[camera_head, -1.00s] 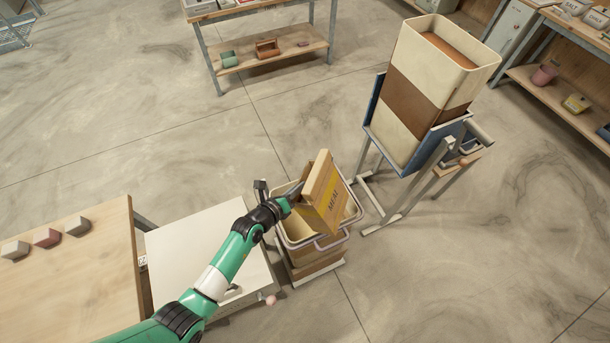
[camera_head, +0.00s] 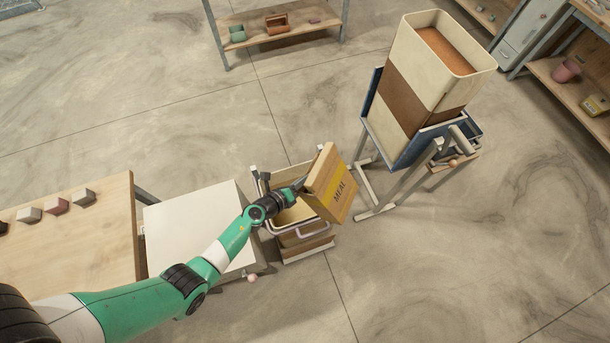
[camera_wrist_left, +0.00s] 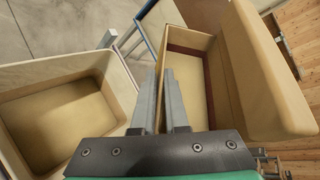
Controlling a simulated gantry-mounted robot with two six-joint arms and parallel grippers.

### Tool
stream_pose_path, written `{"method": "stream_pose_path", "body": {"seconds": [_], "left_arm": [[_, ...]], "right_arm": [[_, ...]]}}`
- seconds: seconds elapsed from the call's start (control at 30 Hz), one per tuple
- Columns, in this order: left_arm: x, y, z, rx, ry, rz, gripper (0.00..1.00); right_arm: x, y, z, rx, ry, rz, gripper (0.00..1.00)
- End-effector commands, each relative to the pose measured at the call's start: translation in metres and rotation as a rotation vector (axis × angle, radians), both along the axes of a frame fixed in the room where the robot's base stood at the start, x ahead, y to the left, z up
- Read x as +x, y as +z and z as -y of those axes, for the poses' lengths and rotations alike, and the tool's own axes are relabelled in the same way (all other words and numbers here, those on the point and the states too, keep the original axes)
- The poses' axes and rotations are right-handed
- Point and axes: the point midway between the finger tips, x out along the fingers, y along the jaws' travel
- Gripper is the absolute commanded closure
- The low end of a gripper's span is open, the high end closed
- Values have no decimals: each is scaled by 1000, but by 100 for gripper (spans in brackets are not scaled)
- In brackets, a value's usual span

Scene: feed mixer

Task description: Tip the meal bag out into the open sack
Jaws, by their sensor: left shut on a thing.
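The meal bag (camera_head: 331,184) is a tan box-shaped bag with a yellow band lettered MEAL. My left gripper (camera_head: 300,185) is shut on it at its left side and holds it tilted over the right part of the open sack. The open sack (camera_head: 304,240), cream and brown, sits in a metal-framed stand, its mouth partly hidden by my arm and the bag. In the left wrist view, the fingers of my left gripper (camera_wrist_left: 166,98) pinch the bag's edge, and the bag's hollow inside (camera_wrist_left: 190,88) shows. I cannot tell how much meal it holds. My right gripper is out of view.
A tall cream and brown hopper (camera_head: 412,98) stands behind right in a blue frame. A white-topped cabinet (camera_head: 198,222) and a wooden table (camera_head: 75,240) with small blocks lie left. Shelves (camera_head: 280,27) stand at the back. The floor at right is clear.

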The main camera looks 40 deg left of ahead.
Motion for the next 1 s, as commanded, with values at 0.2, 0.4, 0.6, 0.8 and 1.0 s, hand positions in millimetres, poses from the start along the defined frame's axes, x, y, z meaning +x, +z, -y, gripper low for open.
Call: {"method": "stream_pose_path", "body": {"seconds": [0.2,0.4,0.6,0.8,1.0], "left_arm": [[2,-1,-1,-16,2,11,100],[2,-10,-2,-63,3,26,100],[1,-17,-2,-120,1,44,100],[1,-25,-3,-177,2,63,100],[1,-32,-4,-234,1,81,100]], "right_arm": [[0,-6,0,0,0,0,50],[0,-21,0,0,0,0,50],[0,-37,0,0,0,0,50],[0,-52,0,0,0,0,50],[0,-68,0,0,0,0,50]]}}
